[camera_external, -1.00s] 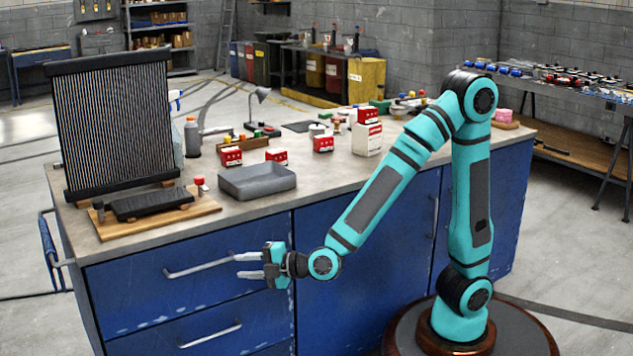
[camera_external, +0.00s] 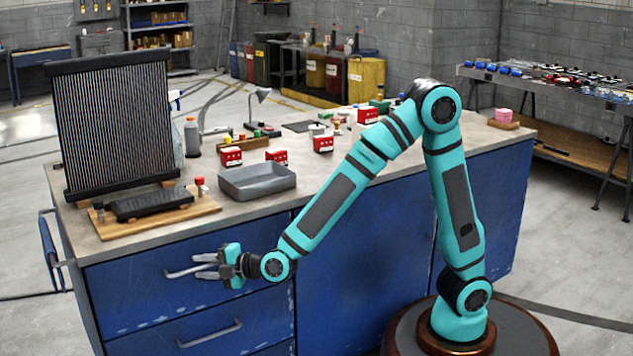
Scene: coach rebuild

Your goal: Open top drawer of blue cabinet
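The blue cabinet (camera_external: 345,270) stands in the middle with a grey worktop. Its top drawer (camera_external: 130,295) at the left front is closed, with its face flush. The drawer's silver bar handle (camera_external: 178,273) runs across the face, and its right part is hidden behind my gripper. My gripper (camera_external: 205,267) points left along the front of the top drawer, its two silver fingers apart at the handle's middle. I cannot tell whether the fingers touch the handle or straddle it. A second drawer (camera_external: 265,318) with its own handle (camera_external: 210,335) lies below, closed.
A grey tray (camera_external: 257,182), a wooden board (camera_external: 158,213) with a dark block and a tall ribbed radiator (camera_external: 115,128) stand on the worktop above the drawers. Several small red and white boxes stand behind.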

